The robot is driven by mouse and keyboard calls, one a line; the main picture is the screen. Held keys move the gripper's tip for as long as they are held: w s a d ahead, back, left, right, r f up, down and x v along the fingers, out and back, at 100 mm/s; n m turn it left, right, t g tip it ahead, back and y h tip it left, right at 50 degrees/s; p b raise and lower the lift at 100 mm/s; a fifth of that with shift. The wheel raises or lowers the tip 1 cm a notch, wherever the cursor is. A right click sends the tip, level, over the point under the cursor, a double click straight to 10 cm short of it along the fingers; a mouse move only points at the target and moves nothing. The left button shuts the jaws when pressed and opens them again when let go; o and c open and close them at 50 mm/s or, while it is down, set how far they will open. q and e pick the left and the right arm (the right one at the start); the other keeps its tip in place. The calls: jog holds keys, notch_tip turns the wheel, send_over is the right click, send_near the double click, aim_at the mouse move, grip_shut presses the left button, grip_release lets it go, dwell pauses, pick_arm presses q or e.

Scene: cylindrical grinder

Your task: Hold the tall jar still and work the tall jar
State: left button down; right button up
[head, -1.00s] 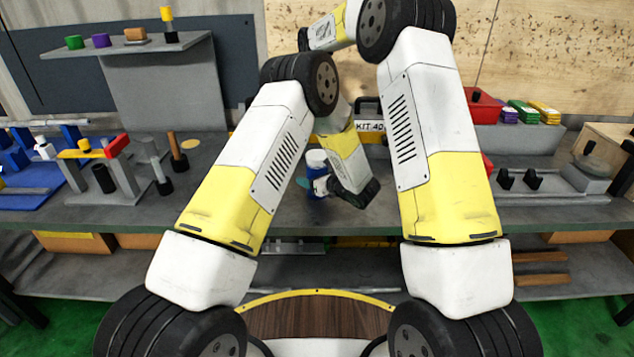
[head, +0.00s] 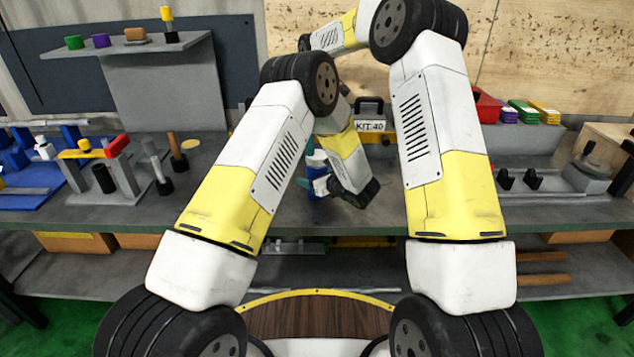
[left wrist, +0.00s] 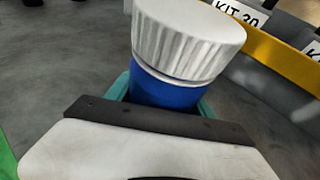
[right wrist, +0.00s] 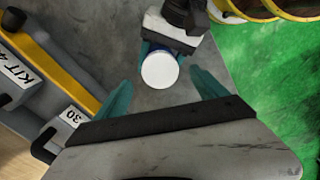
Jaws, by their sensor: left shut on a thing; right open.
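The tall jar (head: 318,168) has a blue body and a white lid, and stands upright on the grey bench. In the left wrist view the ribbed lid (left wrist: 188,40) rises above the blue body. My left gripper (head: 319,187) is shut on the jar's body, with teal fingers (left wrist: 165,98) on both sides below the lid. My right gripper (right wrist: 160,78) is open above the jar. In the right wrist view its fingers lie either side of the round white lid (right wrist: 159,70), apart from it. In the head view my left arm hides most of the right gripper.
A case labelled KIT 40 (head: 369,127) stands behind the jar. A yellow strip (left wrist: 270,50) with kit labels runs near it. A grey fixture with a red-ended bar (head: 117,145) is left; a red bin (head: 487,106) is right. The bench around the jar is mostly clear.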

aim_at(317, 154)
jog(key=shift+f, duration=2.4)
jog(key=c, duration=1.5)
jog(key=m, duration=0.8)
jog(key=shift+m, duration=0.4)
jog(key=o, duration=1.7)
jog(key=shift+c, duration=0.2)
jog(key=shift+r, duration=0.1)
notch_tip(317, 154, up, 12)
